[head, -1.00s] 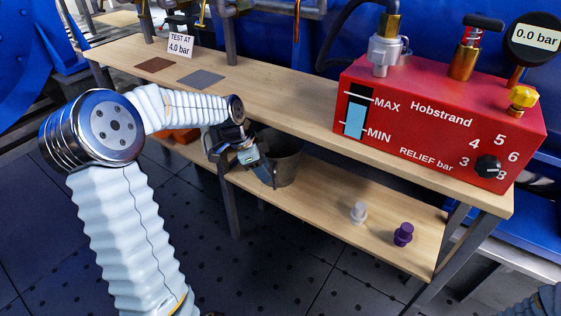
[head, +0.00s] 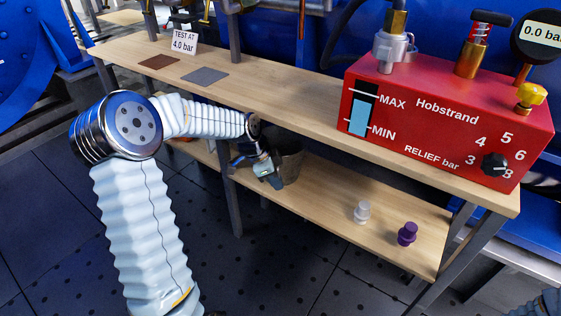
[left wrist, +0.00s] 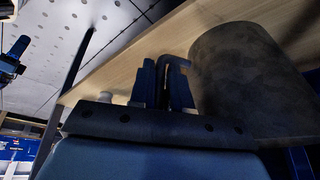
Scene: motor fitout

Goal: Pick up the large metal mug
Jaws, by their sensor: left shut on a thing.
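The large metal mug (head: 291,164) is a dark grey cylinder at the lower shelf, under the bench top, in the head view. Its upper part is partly hidden by the bench top and my arm. In the left wrist view the mug (left wrist: 245,75) fills the right side, with its hooked handle (left wrist: 176,63) between the fingers. My left gripper (head: 270,179) is shut on the handle, at the mug's front left. The fingers also show in the left wrist view (left wrist: 165,88). I cannot tell whether the mug's base touches the shelf. My right gripper is not in view.
A white knobbed piece (head: 362,212) and a purple one (head: 407,234) stand on the lower shelf (head: 330,205) to the right. The bench top (head: 290,90) lies close above the mug. A red Hobstrand box (head: 440,125) stands on it. A bench leg (head: 231,190) is left of my gripper.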

